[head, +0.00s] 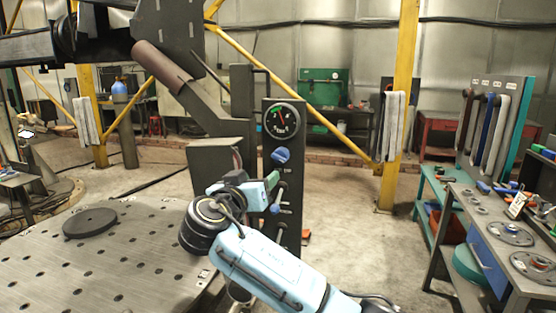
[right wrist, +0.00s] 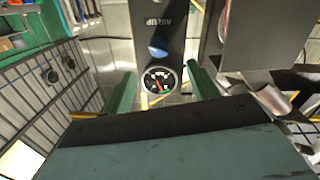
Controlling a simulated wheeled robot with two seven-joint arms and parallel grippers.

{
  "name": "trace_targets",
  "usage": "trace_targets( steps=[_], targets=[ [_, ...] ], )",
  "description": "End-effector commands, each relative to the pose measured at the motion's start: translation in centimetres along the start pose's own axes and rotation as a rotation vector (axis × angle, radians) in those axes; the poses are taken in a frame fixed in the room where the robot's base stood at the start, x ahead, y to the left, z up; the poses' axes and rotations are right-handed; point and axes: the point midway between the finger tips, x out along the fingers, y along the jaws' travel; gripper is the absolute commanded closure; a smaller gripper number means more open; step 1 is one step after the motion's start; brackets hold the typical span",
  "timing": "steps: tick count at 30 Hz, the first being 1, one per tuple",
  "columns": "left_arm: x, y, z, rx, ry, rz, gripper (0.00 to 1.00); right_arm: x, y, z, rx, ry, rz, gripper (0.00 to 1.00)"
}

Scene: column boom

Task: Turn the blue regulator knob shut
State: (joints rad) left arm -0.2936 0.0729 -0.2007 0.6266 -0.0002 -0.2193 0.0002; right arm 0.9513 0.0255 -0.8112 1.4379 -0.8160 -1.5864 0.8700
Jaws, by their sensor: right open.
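The blue regulator knob (head: 281,155) sits on a dark upright panel (head: 293,190), just below a round gauge (head: 282,121). In the right wrist view the same blue knob (right wrist: 158,46) shows beyond the fingertips, and the gauge (right wrist: 159,80) appears below it, between the fingers. My right gripper (head: 273,190) is in front of the panel, lower than the knob and apart from it. In the right wrist view its two green fingers (right wrist: 160,90) are spread with nothing between them. My left gripper is not in view.
A perforated metal table (head: 120,255) with a dark round disc (head: 90,222) stands at left. A dark boom with a brown cylinder (head: 161,65) slants down behind the panel. A workbench (head: 500,230) with flanges and tools is at right. Open floor lies between panel and bench.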

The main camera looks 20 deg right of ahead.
Motion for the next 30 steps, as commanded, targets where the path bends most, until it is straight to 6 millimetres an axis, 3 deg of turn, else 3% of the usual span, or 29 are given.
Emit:
trace_targets(
  steps=[5, 21, 30],
  targets=[
    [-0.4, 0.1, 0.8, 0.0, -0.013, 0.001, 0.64, 1.0, 0.4, -1.2, 0.019, 0.016, 0.016, 0.41],
    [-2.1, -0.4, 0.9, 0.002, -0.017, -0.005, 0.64, 10.8, 0.5, -1.2, 0.016, 0.012, 0.014, 0.41],
    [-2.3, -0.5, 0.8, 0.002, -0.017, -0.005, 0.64, 12.9, 0.4, -1.1, 0.018, 0.012, 0.011, 0.41]
  ],
)
